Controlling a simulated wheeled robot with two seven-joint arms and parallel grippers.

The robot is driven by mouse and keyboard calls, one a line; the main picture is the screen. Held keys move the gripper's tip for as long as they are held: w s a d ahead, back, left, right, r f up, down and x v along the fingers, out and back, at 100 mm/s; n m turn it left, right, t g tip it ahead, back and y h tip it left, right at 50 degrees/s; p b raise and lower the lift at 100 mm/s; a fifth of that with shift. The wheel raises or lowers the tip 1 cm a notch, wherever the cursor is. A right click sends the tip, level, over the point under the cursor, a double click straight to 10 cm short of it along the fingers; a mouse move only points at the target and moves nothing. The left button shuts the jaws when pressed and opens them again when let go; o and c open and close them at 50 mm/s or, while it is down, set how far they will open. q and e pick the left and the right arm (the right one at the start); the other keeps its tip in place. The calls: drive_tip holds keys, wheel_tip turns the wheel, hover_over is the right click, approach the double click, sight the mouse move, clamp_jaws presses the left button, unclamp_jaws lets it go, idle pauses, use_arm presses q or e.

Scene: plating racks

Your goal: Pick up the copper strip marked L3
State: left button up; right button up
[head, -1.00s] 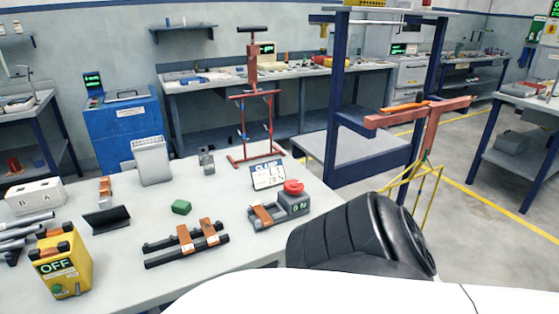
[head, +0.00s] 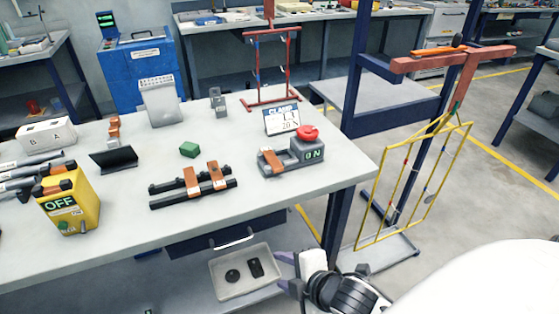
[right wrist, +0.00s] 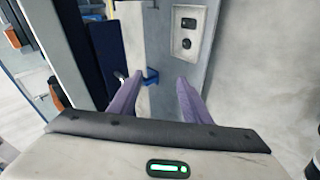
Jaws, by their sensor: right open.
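Several copper strips show in the head view. Two, a left one (head: 192,182) and a right one (head: 217,175), lie side by side across two black rails (head: 165,203) on the table. Another strip (head: 272,161) lies at the grey clamp unit (head: 308,148) with a red knob and an ON display. A small copper piece (head: 114,132) stands farther back left. I cannot read L3 on any of them. My right gripper (head: 283,273) is open and empty, below the table's front edge. Its purple fingers show apart in the right wrist view (right wrist: 158,100). My left gripper is out of view.
The table (head: 110,245) has a front edge between my right gripper and the strips. A tray (head: 240,288) with two black items is below it. A yellow frame (head: 376,195) hangs at right.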

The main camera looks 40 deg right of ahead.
drive_tip(key=w+d+r+n+t+h+b, duration=0.1)
drive_tip(key=w+d+r+n+h, duration=0.1)
drive_tip(key=w+d+r+n, duration=0.35)
drive_tip(key=n+t+h, duration=0.2)
drive_tip(key=n+t, duration=0.2)
drive_tip(key=n, duration=0.9)
approach(274, 162)
drive_tip(key=x, duration=0.9)
drive_tip(key=shift+d+r, duration=0.1)
drive_tip(key=shift+r, duration=0.1)
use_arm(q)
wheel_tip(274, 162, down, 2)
use_arm(e)
drive_tip(key=shift+f+y, duration=0.15)
drive_tip(key=shift+y, duration=0.15)
drive_tip(key=shift+c, duration=0.4)
drive_tip(key=shift+f, duration=0.2)
drive_tip(key=c, duration=0.7)
clamp_jaws()
drive_tip(key=shift+r+n, duration=0.15)
drive_tip(key=shift+n, duration=0.1)
